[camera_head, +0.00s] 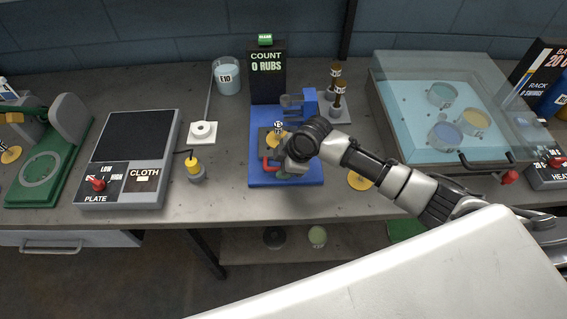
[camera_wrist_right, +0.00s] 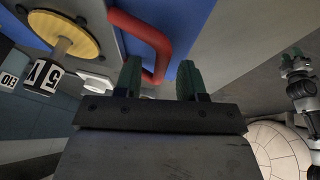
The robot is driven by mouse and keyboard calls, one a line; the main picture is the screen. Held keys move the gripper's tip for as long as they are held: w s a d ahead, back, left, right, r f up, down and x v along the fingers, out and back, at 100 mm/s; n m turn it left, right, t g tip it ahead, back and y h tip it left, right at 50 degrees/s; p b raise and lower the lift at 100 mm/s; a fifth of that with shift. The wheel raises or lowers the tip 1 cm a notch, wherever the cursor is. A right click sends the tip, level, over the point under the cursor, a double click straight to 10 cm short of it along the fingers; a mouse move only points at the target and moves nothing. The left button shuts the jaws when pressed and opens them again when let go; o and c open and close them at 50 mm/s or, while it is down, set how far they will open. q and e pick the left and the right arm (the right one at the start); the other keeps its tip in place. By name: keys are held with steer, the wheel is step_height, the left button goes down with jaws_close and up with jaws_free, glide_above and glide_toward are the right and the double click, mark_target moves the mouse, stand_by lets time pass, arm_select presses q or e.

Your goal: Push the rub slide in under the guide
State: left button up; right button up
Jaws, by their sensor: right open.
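The rub slide (camera_head: 265,146) is a dark plate on the blue base (camera_head: 258,178) of the rub tester. A red handle (camera_head: 266,168) sticks out at its front; it also shows in the right wrist view (camera_wrist_right: 157,38). A yellow disc (camera_wrist_right: 62,36) with a peg labelled 5 stands by the slide. A blue and grey upright piece, likely the guide (camera_head: 309,101), stands behind the slide. My right gripper (camera_head: 283,172) is open at the handle. In the right wrist view part of the handle lies between its fingers (camera_wrist_right: 162,80); contact is unclear. My left gripper is not clearly visible.
A counter (camera_head: 267,72) reads 0 rubs behind the base. The E10 beaker (camera_head: 228,78) and a white pad (camera_head: 203,132) stand left of it. Two brown-capped bottles (camera_head: 338,98) and a clear-lidded bath (camera_head: 440,130) stand right. A cloth plate unit (camera_head: 130,155) is at left.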

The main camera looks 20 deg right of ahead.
jaws_close()
steer(key=w+b, duration=0.1)
steer(key=w, duration=0.1)
steer(key=w+d+b, duration=0.1)
steer(key=w+b, duration=0.1)
steer(key=w, duration=0.1)
steer(key=w+d+b, duration=0.1)
steer(key=w+b, duration=0.1)
steer(key=w, duration=0.1)
steer(key=shift+w+d+f, duration=0.25)
steer(key=shift+w+d+r, duration=0.1)
steer(key=shift+w+r, duration=0.05)
steer(key=shift+w, duration=0.15)
steer(key=shift+r, duration=0.25)
steer(key=shift+c, duration=1.2)
jaws_free()
steer(key=shift+o, duration=1.2)
steer(key=shift+w+f, duration=0.15)
